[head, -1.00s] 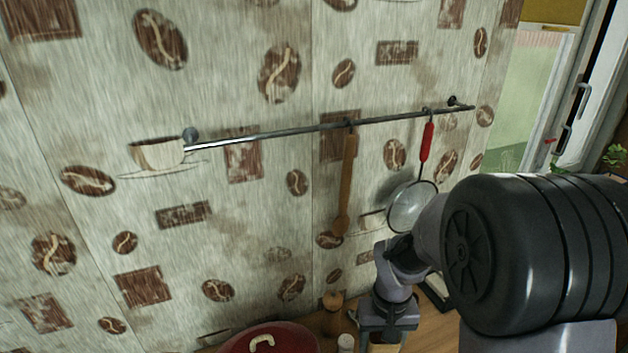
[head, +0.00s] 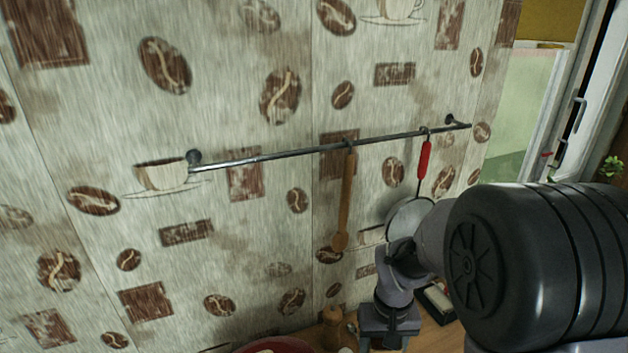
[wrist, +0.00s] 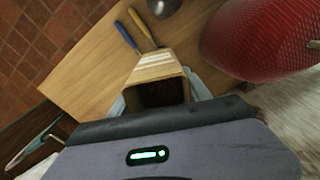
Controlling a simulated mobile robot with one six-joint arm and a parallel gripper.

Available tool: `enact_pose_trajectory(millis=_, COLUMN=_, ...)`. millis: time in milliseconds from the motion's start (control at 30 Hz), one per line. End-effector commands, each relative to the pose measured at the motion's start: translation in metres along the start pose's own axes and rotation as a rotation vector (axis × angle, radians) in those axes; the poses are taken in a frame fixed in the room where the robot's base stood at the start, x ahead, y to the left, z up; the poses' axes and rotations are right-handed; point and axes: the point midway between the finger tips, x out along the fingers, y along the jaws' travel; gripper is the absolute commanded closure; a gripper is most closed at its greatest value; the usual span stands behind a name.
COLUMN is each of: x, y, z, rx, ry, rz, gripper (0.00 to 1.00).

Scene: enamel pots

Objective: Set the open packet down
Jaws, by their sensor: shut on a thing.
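The open packet (wrist: 160,66) is a tan, striped carton with a dark opening facing the wrist camera. It is between the fingers of my gripper (wrist: 160,100), which is shut on it. A pale blue-grey finger shows on each side of the packet. The packet is over or on the wooden worktop (wrist: 85,75); I cannot tell whether it touches the wood. In the head view my gripper (head: 388,338) is at the lower edge, and the packet is hidden there.
A red pot (wrist: 262,35) stands close to the right of the packet, also at the bottom of the head view (head: 277,346). Blue (wrist: 125,34) and yellow (wrist: 140,26) handles lie beyond the packet. A wall rail (head: 320,149) holds a wooden spoon (head: 346,200) and a red-handled strainer (head: 424,165).

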Motion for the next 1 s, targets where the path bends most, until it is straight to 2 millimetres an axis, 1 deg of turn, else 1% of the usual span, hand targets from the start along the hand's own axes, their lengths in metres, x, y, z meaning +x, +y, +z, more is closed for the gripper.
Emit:
enact_pose_trajectory(millis=33, x=-0.018, y=0.000, z=0.000, rx=0.000, ry=0.001, rz=0.000, gripper=1.00)
enact_pose_trajectory(millis=167, x=-0.045, y=0.000, z=0.000, rx=0.000, ry=0.001, rz=0.000, gripper=1.00)
enact_pose_trajectory(millis=200, x=-0.023, y=0.000, z=0.000, rx=0.000, ry=-0.002, rz=0.000, gripper=1.00)
enact_pose_trajectory(millis=300, x=0.006, y=0.000, z=0.000, rx=0.000, ry=-0.002, rz=0.000, gripper=1.00)
enact_pose_trajectory(millis=400, x=0.027, y=0.000, z=0.000, rx=0.000, ry=-0.003, rz=0.000, gripper=1.00)
enact_pose_trajectory(millis=467, x=0.036, y=0.000, z=0.000, rx=-0.001, ry=-0.002, rz=0.000, gripper=1.00)
enact_pose_trajectory(millis=500, x=0.036, y=0.000, z=0.000, rx=-0.001, ry=-0.001, rz=0.000, gripper=1.00)
enact_pose_trajectory(millis=567, x=0.029, y=0.000, z=0.000, rx=-0.001, ry=0.000, rz=0.000, gripper=1.00)
enact_pose_trajectory(millis=900, x=-0.041, y=0.000, z=0.000, rx=0.000, ry=0.001, rz=0.000, gripper=1.00)
enact_pose_trajectory(millis=933, x=-0.043, y=0.000, z=0.000, rx=0.000, ry=0.000, rz=0.000, gripper=1.00)
enact_pose_trajectory(millis=967, x=-0.023, y=0.000, z=0.000, rx=0.000, ry=-0.002, rz=0.000, gripper=1.00)
enact_pose_trajectory(millis=1000, x=-0.010, y=0.000, z=0.001, rx=0.000, ry=-0.003, rz=0.000, gripper=1.00)
